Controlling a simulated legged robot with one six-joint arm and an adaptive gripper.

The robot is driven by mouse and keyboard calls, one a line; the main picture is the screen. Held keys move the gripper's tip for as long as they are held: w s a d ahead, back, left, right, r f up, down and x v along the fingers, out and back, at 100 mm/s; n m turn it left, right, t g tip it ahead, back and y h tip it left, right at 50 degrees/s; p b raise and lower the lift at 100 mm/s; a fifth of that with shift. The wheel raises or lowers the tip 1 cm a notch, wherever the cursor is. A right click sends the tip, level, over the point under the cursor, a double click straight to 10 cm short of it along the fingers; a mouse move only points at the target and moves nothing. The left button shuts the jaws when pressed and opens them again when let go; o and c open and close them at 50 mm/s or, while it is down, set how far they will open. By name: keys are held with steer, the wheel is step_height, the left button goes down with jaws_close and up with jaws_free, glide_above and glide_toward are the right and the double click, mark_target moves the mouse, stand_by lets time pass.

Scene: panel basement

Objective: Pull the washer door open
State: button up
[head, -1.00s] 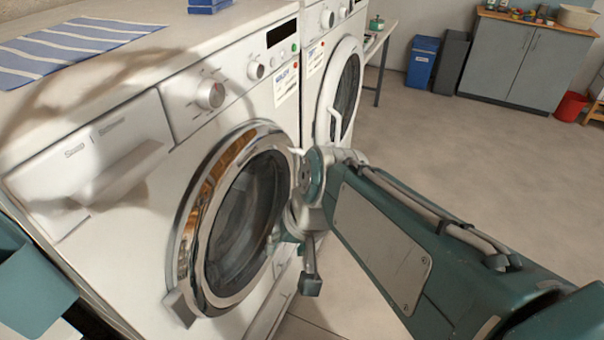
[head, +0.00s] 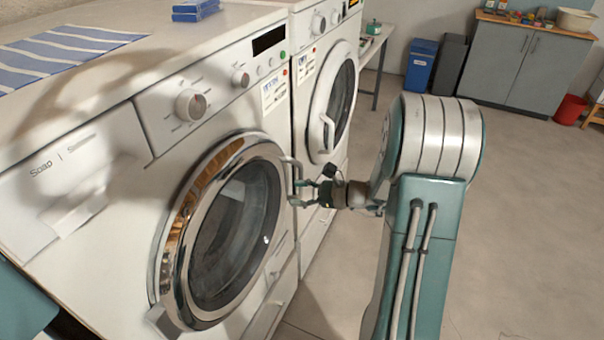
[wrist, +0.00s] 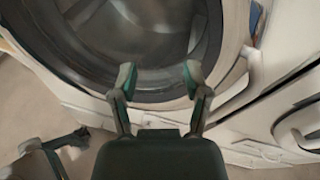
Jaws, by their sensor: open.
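The near washer's round door, with a chrome ring (head: 170,265) and dark glass, looks closed in the head view. In the wrist view my open gripper (wrist: 159,74) is in front of a round door (wrist: 120,83), with nothing visible between the fingertips. A pale bar (wrist: 251,70) lies to the right of the fingers there.
A second washer with a round door and pale handle (head: 328,133) stands just behind the near one. A striped cloth (head: 60,50) and blue boxes (head: 195,10) lie on the washer top. Open floor (head: 530,200) is on the right, with blue bin (head: 421,63) and cabinet (head: 510,65) beyond.

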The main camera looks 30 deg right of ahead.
mark_target(301, 176)
steer(key=w+d+f+m+t+h, duration=0.1)
steer(key=d+f+m+t+h, duration=0.1)
steer(key=d+f+m+t, duration=0.3)
steer(key=w+d+f+m+t+h, duration=0.1)
steer(key=d+f+m+h, duration=0.15)
steer(key=d, duration=0.45)
steer(key=shift+y, duration=0.35)
steer(key=x, duration=1.1)
steer(key=shift+a+r, duration=0.25)
steer(key=shift+r, duration=0.15)
jaws_close()
